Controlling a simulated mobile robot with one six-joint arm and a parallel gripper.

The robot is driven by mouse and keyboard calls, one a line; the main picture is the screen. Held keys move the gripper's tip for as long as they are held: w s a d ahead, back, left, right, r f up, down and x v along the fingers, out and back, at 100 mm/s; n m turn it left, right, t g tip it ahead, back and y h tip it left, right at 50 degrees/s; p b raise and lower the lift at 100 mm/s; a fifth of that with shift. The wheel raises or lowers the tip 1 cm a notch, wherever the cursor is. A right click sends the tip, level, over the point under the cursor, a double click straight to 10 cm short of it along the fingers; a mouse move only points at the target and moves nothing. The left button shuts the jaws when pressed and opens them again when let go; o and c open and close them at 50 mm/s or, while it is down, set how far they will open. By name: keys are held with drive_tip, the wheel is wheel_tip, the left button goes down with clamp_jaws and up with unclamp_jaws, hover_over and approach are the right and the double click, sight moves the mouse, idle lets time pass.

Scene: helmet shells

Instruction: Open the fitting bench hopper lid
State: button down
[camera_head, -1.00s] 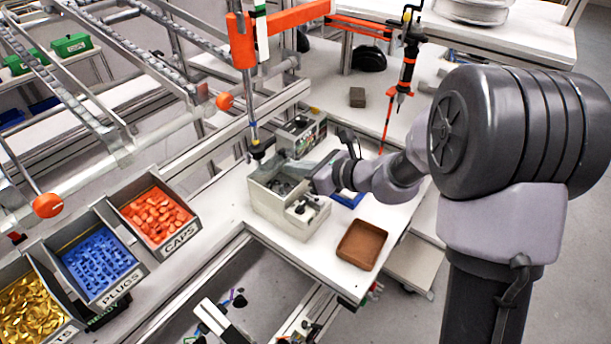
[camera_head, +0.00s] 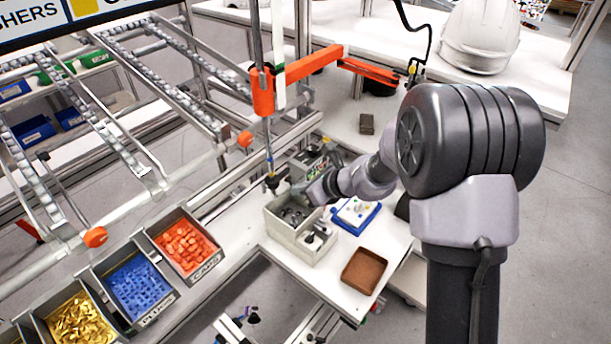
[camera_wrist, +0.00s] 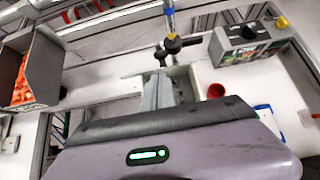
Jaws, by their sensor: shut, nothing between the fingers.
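The fitting bench hopper is a pale grey box (camera_head: 292,238) on the white bench in the head view. Its top looks open, with dark parts visible inside. I cannot make out its lid clearly in the head view. My gripper (camera_head: 318,192) is shut and empty, at the hopper's back right edge; whether it touches is unclear. In the wrist view my gripper's housing covers the lower middle and hides the fingertips. Beyond it shows part of the hopper (camera_wrist: 197,78), with a greyish panel inside that I cannot identify.
A brown tray (camera_head: 364,271) and a blue-edged tray (camera_head: 356,215) lie right of the hopper. A hanging tool (camera_head: 271,180) stands close behind it. A control box (camera_wrist: 248,42) sits behind. Bins of orange caps (camera_head: 187,245) and blue plugs (camera_head: 140,287) are at left.

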drive_tip(key=shift+g+h, duration=0.4)
drive_tip(key=shift+h, duration=0.1)
drive_tip(key=shift+w+a+r+p, duration=0.6)
drive_tip(key=shift+a+p, duration=0.2)
drive_tip(key=shift+p, duration=0.1)
drive_tip(key=shift+w+a+r+p, duration=0.55)
drive_tip(key=shift+w+a+p, duration=0.05)
drive_tip(key=shift+a+p, duration=0.25)
drive_tip(key=shift+w+a+r+p, duration=0.6)
drive_tip(key=shift+a+p, duration=0.15)
drive_tip(key=shift+p, duration=0.15)
